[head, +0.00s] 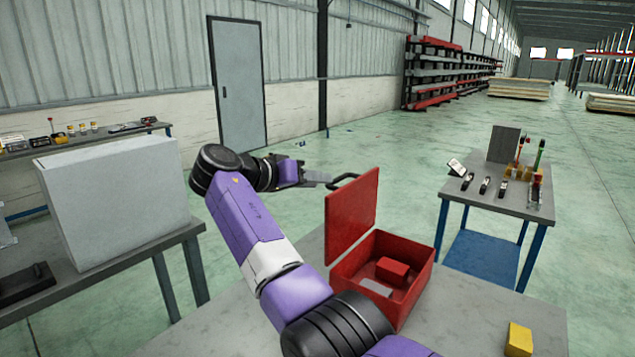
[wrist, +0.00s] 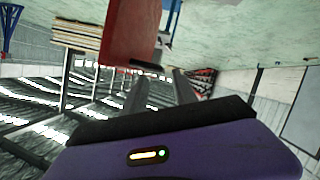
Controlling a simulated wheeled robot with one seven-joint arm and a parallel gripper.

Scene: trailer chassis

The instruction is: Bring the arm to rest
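My arm reaches out over the table, and my gripper (head: 322,179) is at the raised red lid (head: 351,213) of a red box (head: 412,317). In the wrist view my gripper (wrist: 160,76) has its two fingers apart, with nothing between them that I can make out. The lid stands about upright, open, with a dark handle (head: 343,181) at its top edge. The handle (wrist: 147,66) also shows in the wrist view, close to the fingertips. I cannot tell whether they touch. A red block (head: 392,270) and a flat grey piece (head: 377,287) lie inside the box.
A yellow block (head: 519,339) is on the table (head: 238,325) at the front right. A white-grey case (head: 115,203) stands on a bench at the left. A blue-legged table (head: 487,198) with tools stands behind right. Open floor (head: 400,137) lies beyond.

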